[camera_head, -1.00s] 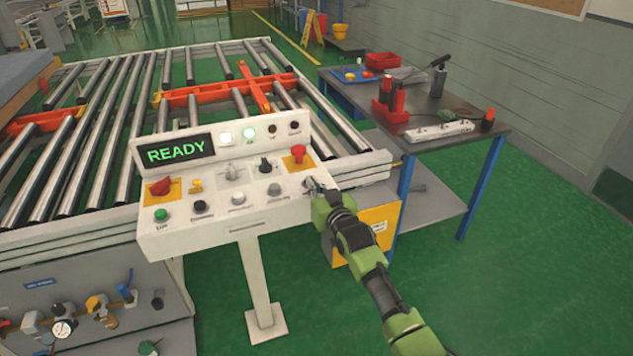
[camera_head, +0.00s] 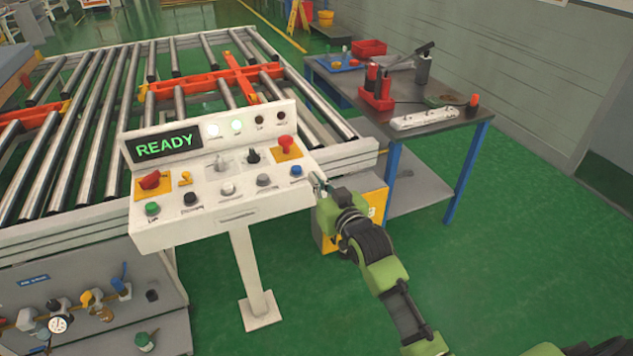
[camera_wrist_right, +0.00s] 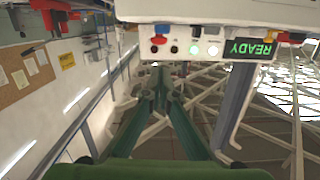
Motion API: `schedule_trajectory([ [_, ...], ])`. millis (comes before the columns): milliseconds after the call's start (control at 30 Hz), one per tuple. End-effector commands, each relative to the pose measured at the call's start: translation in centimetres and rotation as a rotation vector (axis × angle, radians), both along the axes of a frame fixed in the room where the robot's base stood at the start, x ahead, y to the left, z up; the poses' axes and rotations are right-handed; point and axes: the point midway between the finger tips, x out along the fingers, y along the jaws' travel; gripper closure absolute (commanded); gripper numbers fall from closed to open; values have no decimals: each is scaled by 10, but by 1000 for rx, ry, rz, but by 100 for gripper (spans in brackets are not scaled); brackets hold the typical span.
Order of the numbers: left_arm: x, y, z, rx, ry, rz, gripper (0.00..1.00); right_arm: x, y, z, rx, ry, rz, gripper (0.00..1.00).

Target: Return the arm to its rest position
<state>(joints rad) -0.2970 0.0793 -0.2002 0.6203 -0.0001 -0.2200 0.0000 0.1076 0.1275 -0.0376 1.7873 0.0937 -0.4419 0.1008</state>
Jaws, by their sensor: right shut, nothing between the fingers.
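My right arm comes in from the lower right in the head view. Its gripper (camera_head: 321,184) is shut and empty, just off the right end of the white control panel (camera_head: 225,213), close to the blue button (camera_head: 296,170). In the right wrist view the shut fingers (camera_wrist_right: 158,90) point ahead, with the panel (camera_wrist_right: 215,12) at the top, upside down. The panel's display (camera_head: 165,146) reads READY in green, and two lamps beside it are lit. My left gripper is not in view.
A roller conveyor (camera_head: 107,110) with orange parts lies behind the panel. A dark workbench (camera_head: 447,127) with a power strip (camera_head: 424,119) and red holders stands at right. A yellow box (camera_head: 372,204) is behind my right arm. Green floor (camera_head: 530,250) is clear at right.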

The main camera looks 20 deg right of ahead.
Motion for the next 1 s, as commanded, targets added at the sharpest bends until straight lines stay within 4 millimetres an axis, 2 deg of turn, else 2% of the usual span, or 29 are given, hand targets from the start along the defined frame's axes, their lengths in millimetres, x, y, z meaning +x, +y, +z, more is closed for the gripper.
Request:
schedule_trajectory([
  [500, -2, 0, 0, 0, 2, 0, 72, -2, 0, 1, 0, 0, 0, 100],
  [567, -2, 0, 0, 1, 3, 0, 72, -2, 0, -3, -1, 6, 0, 100],
  [633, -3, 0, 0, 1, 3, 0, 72, -4, 0, -18, -3, 30, 0, 100],
  [667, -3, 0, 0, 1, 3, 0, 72, -5, 1, -29, -5, 47, 0, 100],
  [767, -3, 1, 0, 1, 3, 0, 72, -13, 2, -83, -16, 133, 3, 100],
  [867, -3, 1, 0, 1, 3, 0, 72, -32, 4, -155, -34, 252, 7, 100],
  [900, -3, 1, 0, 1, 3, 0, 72, -43, 5, -184, -41, 300, 9, 100],
  [967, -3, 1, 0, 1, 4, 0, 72, -61, 6, -227, -53, 371, 13, 100],
  [1000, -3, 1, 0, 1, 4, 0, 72, -76, 7, -255, -60, 420, 17, 100],
])
